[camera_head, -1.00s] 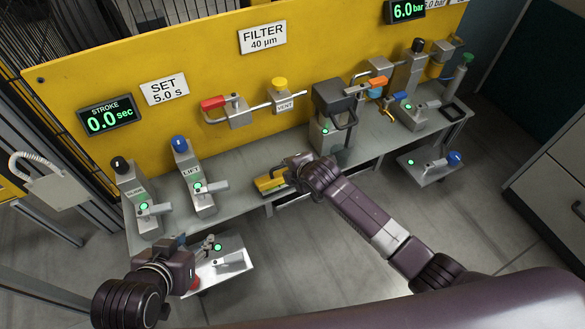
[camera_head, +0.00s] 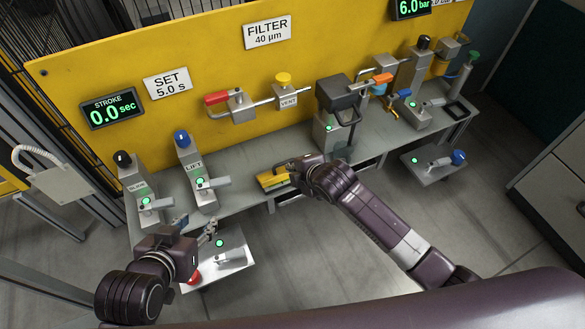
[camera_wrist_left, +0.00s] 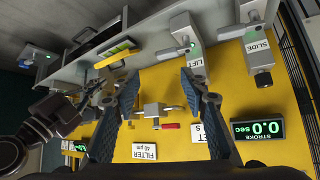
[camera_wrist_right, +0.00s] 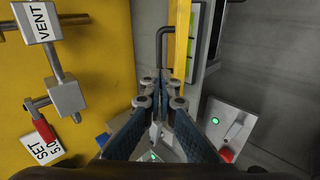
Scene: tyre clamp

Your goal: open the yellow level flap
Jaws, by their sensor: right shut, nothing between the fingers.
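The yellow level flap (camera_head: 272,180) is at the front edge of the bench, left of the dark clamp block. It also shows as a yellow bar in the left wrist view (camera_wrist_left: 114,53) and upright in the right wrist view (camera_wrist_right: 182,42). My right gripper (camera_head: 290,170) is just right of the flap, its tips partly hidden by my wrist. In the right wrist view its fingers (camera_wrist_right: 160,82) are shut and empty, close below the yellow bar; contact cannot be told. My left gripper (camera_head: 198,230) is open and empty at the lower left; its spread fingers show in the left wrist view (camera_wrist_left: 160,85).
The SLIDE (camera_head: 142,190) and LIFT (camera_head: 196,175) levers stand left on the bench (camera_head: 236,195). A small panel with a green light (camera_head: 228,262) lies below near my left gripper. The dark clamp block (camera_head: 334,95) stands right of the flap. Floor ahead is clear.

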